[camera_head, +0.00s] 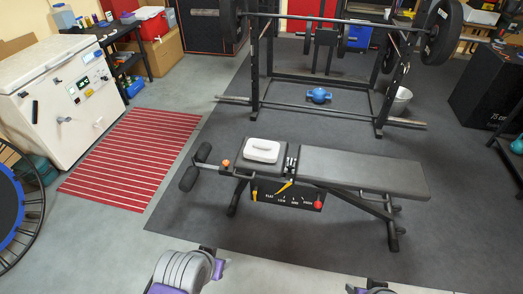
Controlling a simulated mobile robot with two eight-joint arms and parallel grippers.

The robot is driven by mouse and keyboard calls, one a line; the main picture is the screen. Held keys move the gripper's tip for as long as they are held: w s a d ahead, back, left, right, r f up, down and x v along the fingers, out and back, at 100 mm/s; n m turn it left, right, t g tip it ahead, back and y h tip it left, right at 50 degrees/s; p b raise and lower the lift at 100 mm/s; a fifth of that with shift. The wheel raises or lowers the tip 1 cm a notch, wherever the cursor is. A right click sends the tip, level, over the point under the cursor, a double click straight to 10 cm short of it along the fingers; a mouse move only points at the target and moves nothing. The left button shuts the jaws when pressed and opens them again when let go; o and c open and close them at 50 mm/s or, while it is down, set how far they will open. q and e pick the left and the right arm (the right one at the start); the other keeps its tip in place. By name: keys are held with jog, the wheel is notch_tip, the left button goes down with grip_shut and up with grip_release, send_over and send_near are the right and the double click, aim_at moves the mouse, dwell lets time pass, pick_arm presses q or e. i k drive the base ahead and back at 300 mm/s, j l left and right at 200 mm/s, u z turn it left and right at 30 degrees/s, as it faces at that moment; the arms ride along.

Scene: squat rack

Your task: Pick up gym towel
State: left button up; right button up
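The gym towel appears to be the folded white bundle (262,150) lying on the seat end of the black weight bench (365,170). Nothing touches it from above, and its top is fully visible. Parts of my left arm, grey and purple, show at the bottom left of centre. A small part of my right arm shows at the bottom edge, right of centre. Both are well in front of the bench and apart from the towel. No gripper fingers can be made out on either arm.
A squat rack (256,75) with a loaded barbell stands behind the bench. A blue object (319,96) lies on the floor inside it. A white chest freezer (60,95) stands left, beside a red striped mat (130,160). The floor in front of the bench is clear.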

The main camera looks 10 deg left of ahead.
aim_at(263, 150)
jog(key=i+j, duration=0.15)
jog(key=i, duration=0.6)
jog(key=i+j, duration=0.15)
jog(key=i, duration=0.6)
jog(key=i+j, duration=0.15)
jog(key=i, duration=0.6)
jog(key=j+u, duration=0.05)
